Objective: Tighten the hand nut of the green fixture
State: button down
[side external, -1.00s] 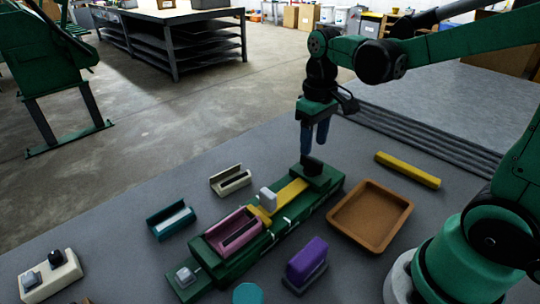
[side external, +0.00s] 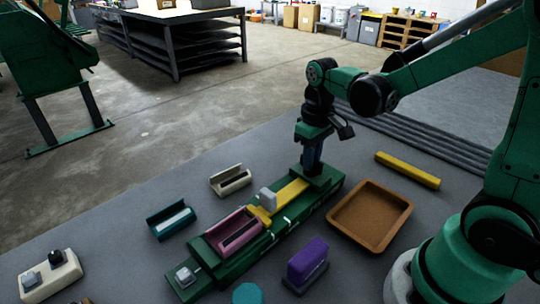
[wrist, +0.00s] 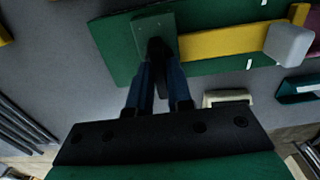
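The green fixture (side external: 230,268) lies diagonally on the grey bench. It carries a yellow bar (side external: 291,192), a light grey block (side external: 267,199) and a pink channel piece (side external: 233,232). Its dark hand nut (wrist: 157,47) stands on the green end block (side external: 325,175); in the side view my gripper hides it. My gripper (side external: 312,168) points down at that block, with its blue fingers at the nut. In the wrist view the fingertips (wrist: 157,62) reach the nut, one on each side. A gap shows between the fingers higher up. Whether they press on the nut is unclear.
A brown tray (side external: 392,207) and a yellow bar (side external: 408,170) lie right of the fixture. A purple block (side external: 307,260) and teal round piece (side external: 248,293) are in front. Cream (side external: 230,181) and teal (side external: 171,220) channels lie behind. A switch box (side external: 50,275) is at left.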

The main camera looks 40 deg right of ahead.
jog(key=shift+m, duration=0.3)
jog(key=m, duration=1.3)
jog(key=shift+m, duration=2.1)
jog(key=c, duration=0.8)
grip_release()
